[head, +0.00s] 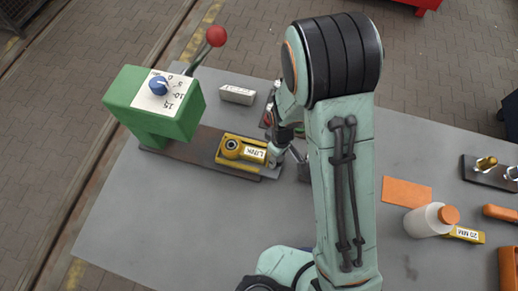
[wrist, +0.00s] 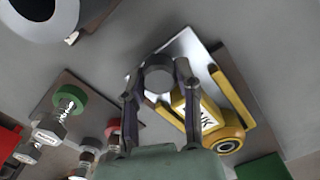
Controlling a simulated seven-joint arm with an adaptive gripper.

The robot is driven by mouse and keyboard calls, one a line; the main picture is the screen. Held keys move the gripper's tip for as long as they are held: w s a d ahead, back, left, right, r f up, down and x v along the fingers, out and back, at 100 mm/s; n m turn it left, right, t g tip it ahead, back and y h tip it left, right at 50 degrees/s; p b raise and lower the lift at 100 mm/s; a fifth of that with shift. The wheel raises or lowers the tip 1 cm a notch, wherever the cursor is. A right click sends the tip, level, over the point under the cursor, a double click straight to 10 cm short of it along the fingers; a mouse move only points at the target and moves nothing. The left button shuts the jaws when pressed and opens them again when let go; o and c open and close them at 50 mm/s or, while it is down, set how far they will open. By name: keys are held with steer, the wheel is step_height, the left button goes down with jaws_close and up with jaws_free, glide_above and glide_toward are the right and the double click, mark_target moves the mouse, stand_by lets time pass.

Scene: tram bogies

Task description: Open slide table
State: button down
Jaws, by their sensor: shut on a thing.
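A slide table, a grey metal plate (wrist: 186,52), lies under a yellow part labelled LINK. The yellow part shows in the head view (head: 232,149) and the wrist view (wrist: 222,130). It sits on the dark base of a green press (head: 160,105). In the wrist view my gripper (wrist: 158,77) has its two fingers on either side of a round grey knob (wrist: 157,82) at the plate's end, and is shut on it. In the head view my gripper (head: 278,152) is at the right end of the yellow part, partly hidden by my arm.
The press has a red-balled lever (head: 216,36) and a blue dial knob (head: 158,85). A pale labelled block (head: 237,94) lies behind. A rack of fittings with a green ring (wrist: 70,98) is close by. A white bottle (head: 425,220) and orange sheet (head: 406,192) lie at right.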

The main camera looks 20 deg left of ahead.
steer(key=shift+d, duration=0.1)
steer(key=c, duration=0.8)
jaws_free()
step_height(320, 180, up, 12)
